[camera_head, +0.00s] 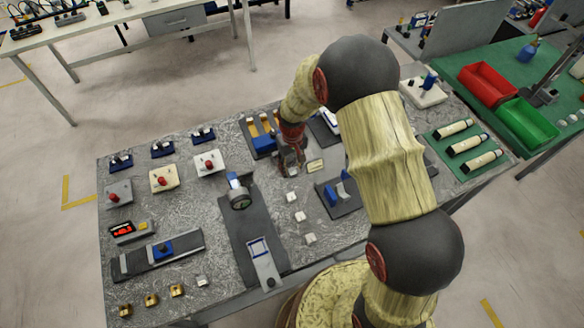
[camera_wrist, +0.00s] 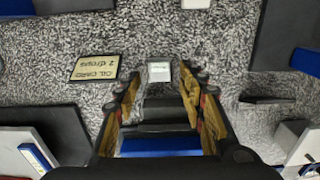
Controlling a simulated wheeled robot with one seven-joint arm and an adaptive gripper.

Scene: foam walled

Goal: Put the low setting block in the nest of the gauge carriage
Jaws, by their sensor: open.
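My gripper (camera_head: 290,160) is over the back middle of the speckled bench. In the wrist view my gripper (camera_wrist: 160,78) is open, with its fingers spread to either side.
The oil card (camera_head: 315,166) lies beside the gripper; it also shows in the wrist view (camera_wrist: 95,68). A blue block (camera_head: 264,144) is close behind the gripper. A dark stand with a blue part (camera_head: 338,196) is at the right. Red-knobbed fixtures (camera_head: 163,180) stand left.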

